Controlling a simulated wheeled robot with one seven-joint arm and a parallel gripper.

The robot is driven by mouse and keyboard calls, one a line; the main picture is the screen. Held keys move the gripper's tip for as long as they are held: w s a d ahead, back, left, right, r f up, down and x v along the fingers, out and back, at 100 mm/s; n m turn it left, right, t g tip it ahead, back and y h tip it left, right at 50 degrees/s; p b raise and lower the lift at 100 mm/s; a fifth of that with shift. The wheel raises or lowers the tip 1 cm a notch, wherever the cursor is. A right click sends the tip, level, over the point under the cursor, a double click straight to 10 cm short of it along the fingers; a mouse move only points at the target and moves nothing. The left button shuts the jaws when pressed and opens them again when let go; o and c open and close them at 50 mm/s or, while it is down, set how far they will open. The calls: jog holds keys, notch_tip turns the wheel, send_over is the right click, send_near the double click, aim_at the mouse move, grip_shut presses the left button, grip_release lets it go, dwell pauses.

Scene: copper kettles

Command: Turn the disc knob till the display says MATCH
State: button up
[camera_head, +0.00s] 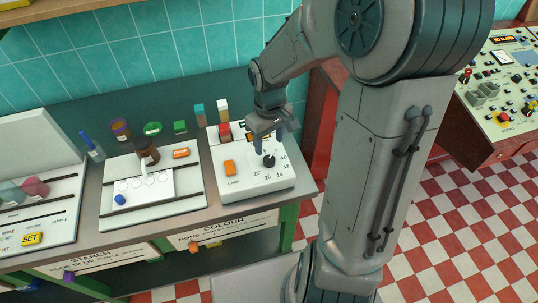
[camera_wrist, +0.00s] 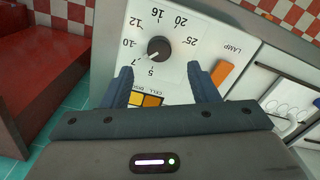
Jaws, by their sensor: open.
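The black disc knob (camera_wrist: 158,49) sits on a white panel (camera_wrist: 215,40), inside a ring of numbers from 5 to 25. Its pale mark seems to point near 7. The knob also shows in the head view (camera_head: 269,160). My gripper (camera_wrist: 160,74) is open and empty, its fingers apart on either side of the picture below the knob, not touching it. In the head view my gripper (camera_head: 270,143) hangs over the panel behind the knob. Two colour squares (camera_wrist: 145,100), yellow and orange, labelled CELL and DISC, show between the fingers. I cannot read the display's word.
An orange LAMP switch (camera_wrist: 222,73) stands on the same panel, beside the right finger. A rack panel (camera_head: 160,185) with a brown jar (camera_head: 147,152) is to the left. A red cabinet (camera_wrist: 45,60) lies to the wrist view's left.

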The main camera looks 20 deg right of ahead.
aim_at(270, 159)
notch_tip(270, 159, down, 7)
jog(key=shift+f, duration=0.1)
dwell(0.3)
jog(key=c, duration=1)
